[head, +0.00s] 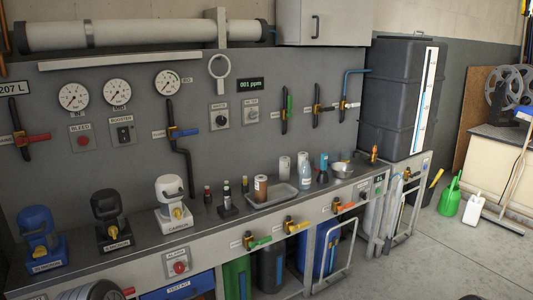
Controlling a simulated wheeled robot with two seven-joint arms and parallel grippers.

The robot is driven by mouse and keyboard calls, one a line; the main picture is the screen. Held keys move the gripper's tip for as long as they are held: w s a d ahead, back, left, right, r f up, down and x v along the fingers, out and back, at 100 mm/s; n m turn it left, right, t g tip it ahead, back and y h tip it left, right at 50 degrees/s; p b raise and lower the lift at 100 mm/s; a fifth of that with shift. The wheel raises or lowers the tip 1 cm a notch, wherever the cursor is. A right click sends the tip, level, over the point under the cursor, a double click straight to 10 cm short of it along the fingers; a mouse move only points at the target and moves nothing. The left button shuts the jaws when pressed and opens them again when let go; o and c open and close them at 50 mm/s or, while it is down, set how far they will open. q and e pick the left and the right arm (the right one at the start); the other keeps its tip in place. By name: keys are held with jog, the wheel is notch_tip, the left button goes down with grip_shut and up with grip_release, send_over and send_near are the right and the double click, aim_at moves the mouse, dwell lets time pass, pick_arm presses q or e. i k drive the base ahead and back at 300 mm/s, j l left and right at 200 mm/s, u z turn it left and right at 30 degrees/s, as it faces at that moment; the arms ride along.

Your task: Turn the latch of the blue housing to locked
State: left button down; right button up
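The blue housing (38,225) stands on a blue base at the left end of the grey counter. A yellow latch (40,253) shows low on its front. The latch's exact angle is too small to tell, and the label on the base is hard to read. A black housing (108,207) and a white housing (171,192) with similar yellow latches stand to its right. Neither of my grippers can be made out in the head view, and nothing is seen touching the blue housing.
Bottles and a metal tray (272,199) stand further right on the counter (205,222). Gauges, valves and pipes cover the wall panel behind. An alarm box (178,264) is on the counter front. A round grey object (92,291) is cut off at the bottom edge. Open floor lies right.

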aim_at(41, 251)
jog(key=u, duration=1.6)
